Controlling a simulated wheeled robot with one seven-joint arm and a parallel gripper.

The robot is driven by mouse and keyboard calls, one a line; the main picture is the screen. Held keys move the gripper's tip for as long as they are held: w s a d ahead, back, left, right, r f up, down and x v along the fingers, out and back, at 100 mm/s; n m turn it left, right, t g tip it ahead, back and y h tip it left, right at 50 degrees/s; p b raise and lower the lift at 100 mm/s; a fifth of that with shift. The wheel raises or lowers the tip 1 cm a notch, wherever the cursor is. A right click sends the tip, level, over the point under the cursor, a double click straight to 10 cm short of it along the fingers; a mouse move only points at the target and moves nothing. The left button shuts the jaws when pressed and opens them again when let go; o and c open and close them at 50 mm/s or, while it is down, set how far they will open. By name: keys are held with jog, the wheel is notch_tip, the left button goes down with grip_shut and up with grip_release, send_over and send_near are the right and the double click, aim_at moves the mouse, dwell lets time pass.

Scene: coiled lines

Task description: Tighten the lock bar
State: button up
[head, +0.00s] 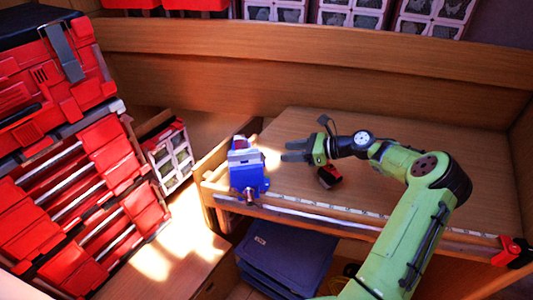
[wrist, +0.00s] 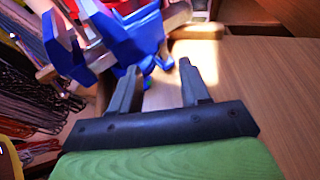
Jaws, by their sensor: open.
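A blue vise (head: 246,177) with a grey-white upper part stands on the left front corner of the wooden bench (head: 420,165). A copper-coloured rod end (head: 249,197) sticks out low at its front. The vise fills the upper left of the wrist view (wrist: 140,40), with grey metal and tan rod-like parts; I cannot tell for sure which is the lock bar. My gripper (head: 288,151) is just right of the vise, fingers pointing left towards it. In the wrist view the two fingers (wrist: 160,68) are spread, with nothing between them.
A red and black tool (head: 329,176) lies under my gripper. A measuring strip (head: 330,208) runs along the bench's front edge to a red clamp (head: 510,250). Red tool boxes (head: 60,170) stand at the left.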

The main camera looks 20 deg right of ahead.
jog(key=x, duration=0.8)
jog(key=shift+w+a+f, duration=0.1)
jog(key=shift+w+a, duration=0.05)
jog(key=shift+w, duration=0.05)
